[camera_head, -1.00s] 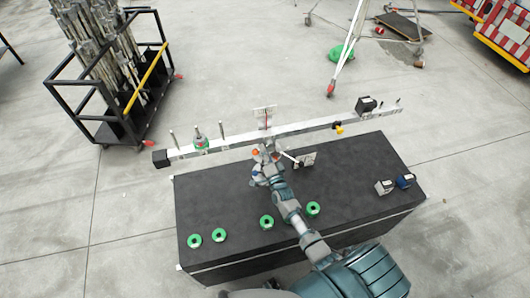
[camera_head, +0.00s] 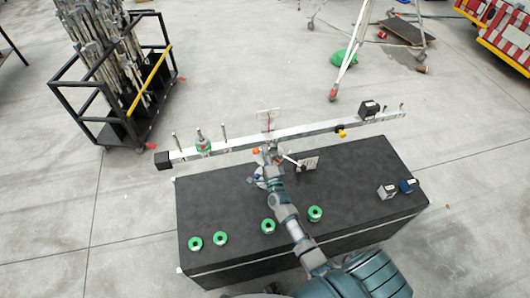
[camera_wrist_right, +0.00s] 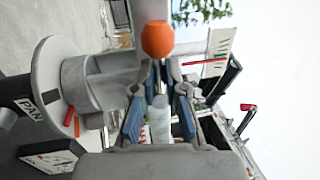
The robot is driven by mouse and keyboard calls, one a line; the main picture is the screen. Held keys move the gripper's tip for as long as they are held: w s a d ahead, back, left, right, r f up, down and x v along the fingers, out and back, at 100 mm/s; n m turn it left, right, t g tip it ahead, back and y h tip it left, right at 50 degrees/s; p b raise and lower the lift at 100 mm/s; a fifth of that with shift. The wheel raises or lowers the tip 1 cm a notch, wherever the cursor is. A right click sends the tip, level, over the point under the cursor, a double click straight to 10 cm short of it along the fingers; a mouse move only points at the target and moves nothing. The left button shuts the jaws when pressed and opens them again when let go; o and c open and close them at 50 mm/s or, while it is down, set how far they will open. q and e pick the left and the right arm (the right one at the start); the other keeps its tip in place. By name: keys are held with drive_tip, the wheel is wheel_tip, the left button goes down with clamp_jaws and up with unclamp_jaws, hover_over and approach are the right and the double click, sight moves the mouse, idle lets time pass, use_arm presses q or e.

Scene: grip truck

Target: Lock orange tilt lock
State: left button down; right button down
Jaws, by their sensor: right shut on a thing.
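The orange tilt lock shows in the right wrist view as a round orange knob (camera_wrist_right: 158,39) on a thin stem, directly beyond my fingertips. My right gripper (camera_wrist_right: 161,72) has its two blue-padded fingers closed around the stem just below the knob. In the head view a small orange spot (camera_head: 256,151) lies beside my right gripper (camera_head: 270,152), at the middle of the long white balance beam (camera_head: 300,132). The exact contact is hidden there by the gripper. My left gripper is not in view.
A black table (camera_head: 340,185) stands under the beam, with several green ring weights (camera_head: 268,226) along its front. Small blocks (camera_head: 387,191) sit at its right. A black cart of rods (camera_head: 125,130) stands at the left. In the wrist view a grey round housing (camera_wrist_right: 65,85) is close on the left.

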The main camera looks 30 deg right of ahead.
drive_tip(key=shift+f, duration=0.25)
drive_tip(key=c, duration=1.3)
unclamp_jaws()
drive_tip(key=shift+s, duration=0.1)
drive_tip(key=shift+o, duration=0.5)
drive_tip(key=shift+d+r, duration=0.1)
drive_tip(key=shift+d, duration=0.05)
drive_tip(key=v, duration=1.2)
